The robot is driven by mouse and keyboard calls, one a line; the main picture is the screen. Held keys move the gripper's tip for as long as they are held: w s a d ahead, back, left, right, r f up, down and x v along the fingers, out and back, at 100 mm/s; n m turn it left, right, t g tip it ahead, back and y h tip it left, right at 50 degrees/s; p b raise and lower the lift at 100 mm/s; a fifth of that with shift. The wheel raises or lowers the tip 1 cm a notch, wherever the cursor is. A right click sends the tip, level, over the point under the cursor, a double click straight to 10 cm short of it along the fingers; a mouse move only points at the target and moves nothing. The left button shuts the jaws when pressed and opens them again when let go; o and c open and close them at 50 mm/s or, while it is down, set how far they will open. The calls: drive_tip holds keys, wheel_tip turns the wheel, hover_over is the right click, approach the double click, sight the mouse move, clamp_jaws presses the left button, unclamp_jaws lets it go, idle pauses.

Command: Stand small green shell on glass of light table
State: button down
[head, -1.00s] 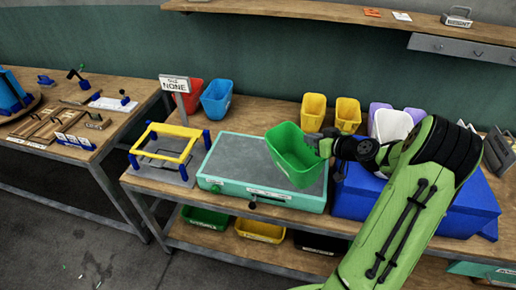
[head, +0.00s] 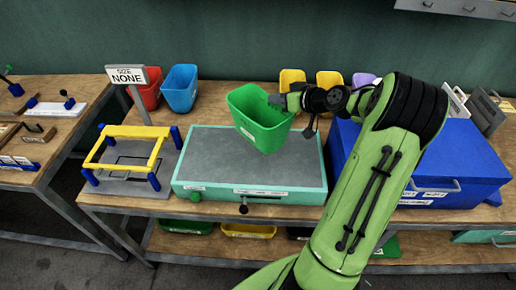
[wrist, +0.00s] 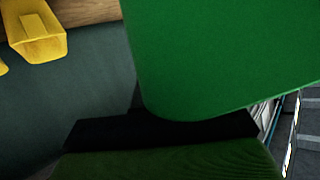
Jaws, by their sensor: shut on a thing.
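The small green shell (head: 262,132) is an open-topped, tapered bin with a pale label on its front. My gripper (head: 280,101) is shut on its right side wall near the rim and holds it slightly tilted. The light table (head: 187,187) is a teal-framed box with a dark grey glass top. The shell is over the back right part of the glass; I cannot tell if its base touches. In the wrist view the shell's green wall (wrist: 230,50) fills the upper right, and the fingertips are hidden.
A yellow frame on blue posts (head: 126,148) stands left of the light table. A blue box (head: 470,165) stands close on the right. Red (head: 147,92), blue (head: 180,88) and yellow bins (head: 292,78) line the back. The left half of the glass is clear.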

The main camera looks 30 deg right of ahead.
sight(278, 120)
wheel_tip(278, 120, down, 8)
drive_tip(key=shift+s+f+b, duration=0.1)
drive_tip(key=shift+f+b, duration=0.05)
drive_tip(key=shift+b, duration=0.3)
drive_tip(key=c, duration=1.2)
unclamp_jaws()
drive_tip(key=shift+c, duration=0.2)
